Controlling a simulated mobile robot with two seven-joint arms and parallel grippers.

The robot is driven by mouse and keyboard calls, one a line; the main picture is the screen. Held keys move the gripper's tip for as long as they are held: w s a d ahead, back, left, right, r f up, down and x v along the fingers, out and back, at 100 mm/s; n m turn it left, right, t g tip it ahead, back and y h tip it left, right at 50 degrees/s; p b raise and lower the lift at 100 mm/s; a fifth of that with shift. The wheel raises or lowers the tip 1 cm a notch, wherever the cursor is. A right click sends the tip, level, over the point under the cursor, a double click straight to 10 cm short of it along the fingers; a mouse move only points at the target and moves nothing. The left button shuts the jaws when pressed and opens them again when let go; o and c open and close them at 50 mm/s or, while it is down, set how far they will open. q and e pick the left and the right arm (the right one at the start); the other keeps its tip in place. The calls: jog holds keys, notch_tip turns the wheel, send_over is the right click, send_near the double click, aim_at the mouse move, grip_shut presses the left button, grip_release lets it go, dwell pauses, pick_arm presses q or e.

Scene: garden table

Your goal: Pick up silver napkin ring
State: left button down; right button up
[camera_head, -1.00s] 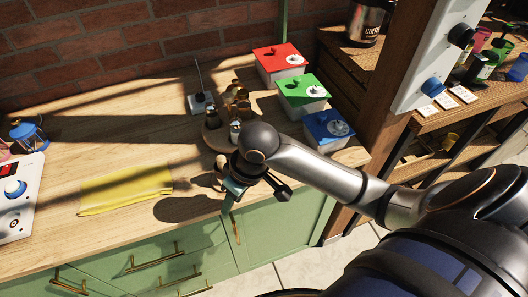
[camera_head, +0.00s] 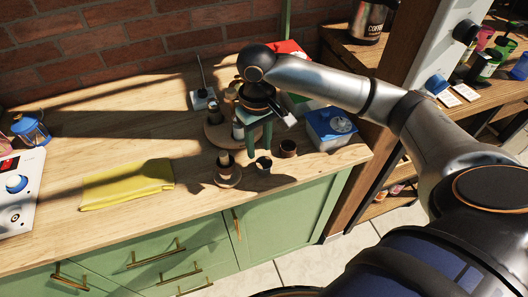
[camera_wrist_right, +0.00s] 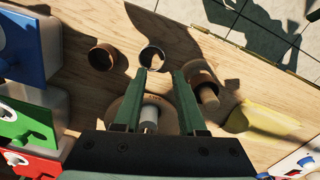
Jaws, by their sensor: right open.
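The silver napkin ring (camera_head: 264,165) stands on the wooden counter near its front edge, small and dark in the head view. In the right wrist view the ring (camera_wrist_right: 152,57) shows a shiny rim, just beyond the fingertips. My right gripper (camera_head: 258,140) is open and points down above the counter, a little behind the ring in the head view. In the right wrist view its two fingers (camera_wrist_right: 160,73) stand apart, with the ring beyond the left fingertip. My left gripper is not in view.
A brown ring (camera_head: 288,147) stands close to the right, before the blue-lidded box (camera_head: 330,130). A wooden cup-like piece (camera_head: 226,165) is close on the left. A round board (camera_wrist_right: 118,108) holds a grey cylinder (camera_wrist_right: 149,115). A yellow cloth (camera_head: 128,184) lies farther left.

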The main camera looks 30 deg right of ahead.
aim_at(257, 164)
jog(key=shift+a+f, duration=0.15)
jog(key=shift+f, duration=1.65)
jog(key=shift+a+f, duration=0.15)
jog(key=shift+f, duration=1.6)
grip_shut()
